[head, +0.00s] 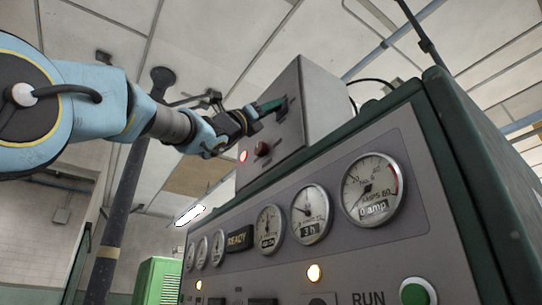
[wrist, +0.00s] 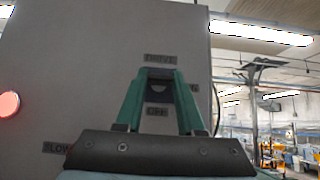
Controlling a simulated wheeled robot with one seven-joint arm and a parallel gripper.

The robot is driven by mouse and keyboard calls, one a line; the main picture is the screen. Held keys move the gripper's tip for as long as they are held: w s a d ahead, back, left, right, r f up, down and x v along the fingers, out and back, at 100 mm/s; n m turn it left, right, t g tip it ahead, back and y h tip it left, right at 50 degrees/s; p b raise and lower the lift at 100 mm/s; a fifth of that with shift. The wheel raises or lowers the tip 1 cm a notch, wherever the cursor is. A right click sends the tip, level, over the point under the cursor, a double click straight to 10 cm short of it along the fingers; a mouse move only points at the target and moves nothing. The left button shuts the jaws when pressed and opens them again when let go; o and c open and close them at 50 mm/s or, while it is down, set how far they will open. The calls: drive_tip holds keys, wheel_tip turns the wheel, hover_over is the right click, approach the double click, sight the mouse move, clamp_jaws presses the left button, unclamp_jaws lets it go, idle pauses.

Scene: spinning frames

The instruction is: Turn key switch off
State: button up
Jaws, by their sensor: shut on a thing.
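The key switch (wrist: 158,74) is on the face of a grey control box, under a DRIVE label. Only a small dark part of it shows between my fingertips. An ON label is partly covered just right of the fingers, and an OFF label shows below, between them. My gripper (wrist: 158,76) has green fingers that converge on the switch and are shut on it. In the head view my gripper (head: 274,105) reaches from the left to the upper part of the box face. The switch is mostly hidden there, and I cannot tell which way the key points.
The grey box (head: 322,105) stands on a green-edged console with several round gauges (head: 373,188). A dark red knob (head: 262,148) and a lit red lamp (head: 243,156) sit below my gripper. The lamp also shows in the wrist view (wrist: 8,103). Open room lies right of the box.

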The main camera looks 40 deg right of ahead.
clamp_jaws()
